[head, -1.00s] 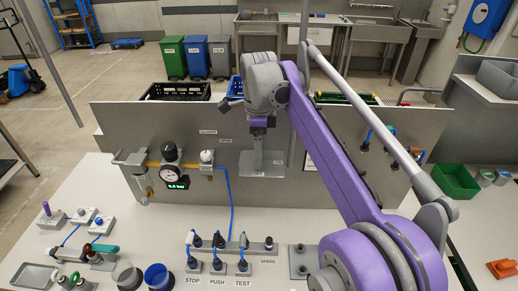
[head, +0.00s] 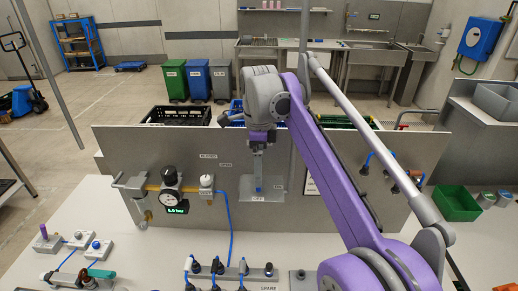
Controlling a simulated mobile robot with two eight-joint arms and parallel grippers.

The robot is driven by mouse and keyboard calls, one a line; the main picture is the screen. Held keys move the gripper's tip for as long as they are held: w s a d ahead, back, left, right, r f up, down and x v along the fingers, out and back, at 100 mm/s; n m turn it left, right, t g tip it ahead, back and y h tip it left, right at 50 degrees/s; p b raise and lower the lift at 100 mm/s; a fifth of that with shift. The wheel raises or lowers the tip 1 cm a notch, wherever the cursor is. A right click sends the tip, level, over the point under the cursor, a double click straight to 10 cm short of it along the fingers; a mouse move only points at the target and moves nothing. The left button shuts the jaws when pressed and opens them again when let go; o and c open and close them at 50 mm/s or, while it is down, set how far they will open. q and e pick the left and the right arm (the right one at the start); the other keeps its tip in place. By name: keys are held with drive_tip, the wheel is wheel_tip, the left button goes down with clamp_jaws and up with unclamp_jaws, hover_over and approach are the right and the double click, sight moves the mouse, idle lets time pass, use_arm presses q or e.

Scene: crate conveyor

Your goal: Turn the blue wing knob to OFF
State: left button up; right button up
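A small blue piece (head: 259,189) shows low on a grey plate (head: 274,194) on the front of the upright panel. It may be the blue wing knob; its shape and setting are too small to read, and it is partly hidden. My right arm reaches in from the lower right. Its gripper (head: 258,168) points down in front of the plate, just above the blue piece. I cannot tell whether it touches the piece or whether its fingers are apart. My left gripper is out of view.
The grey panel (head: 120,150) carries a gauge (head: 169,200) with pipework and a blue hose, left of the plate. Several plugs (head: 195,267) and small switch boxes stand on the bench in front. A green bin (head: 457,203) sits at the right.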

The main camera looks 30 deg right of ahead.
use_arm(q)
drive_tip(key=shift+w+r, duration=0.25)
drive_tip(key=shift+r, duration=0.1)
use_arm(e)
wheel_tip(320, 180, up, 8)
drive_tip(key=shift+f, duration=0.15)
idle(0.5)
drive_tip(key=s+a+f+n+t, duration=0.2)
drive_tip(key=s+f+n, duration=0.3)
drive_tip(key=f+n, duration=0.3)
drive_tip(key=s+a+f+n+t, duration=0.2)
drive_tip(key=s+a+f+n, duration=0.3)
drive_tip(key=f+n, duration=0.3)
drive_tip(key=s+a+f+n+t, duration=0.2)
drive_tip(key=s+f+n, duration=0.5)
drive_tip(key=f, duration=0.5)
drive_tip(key=shift+s+a+f+n, duration=0.15)
drive_tip(key=shift+a+f+n, duration=0.05)
drive_tip(key=shift+a+n, duration=0.6)
